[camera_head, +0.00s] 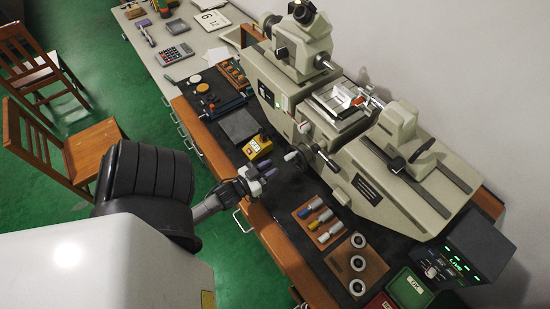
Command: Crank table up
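A large beige measuring machine (285,88) stands on the bench along the wall. Its small table (340,108) sits in the middle and carries a bright metal fixture. A crank handwheel (294,157) with a dark rim sticks out from the machine's front, and a shaft with a lever (325,158) is close by. My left gripper (264,180) is in front of the machine, below and left of the handwheel and apart from it. Its fingers look spread with nothing between them. My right gripper is not in view.
A wooden tray with coloured-handled pieces (318,220) and a wooden board with rings (357,263) lie to the right. A digital display (461,261) is at lower right. Wooden chairs (92,150) stand on the green floor.

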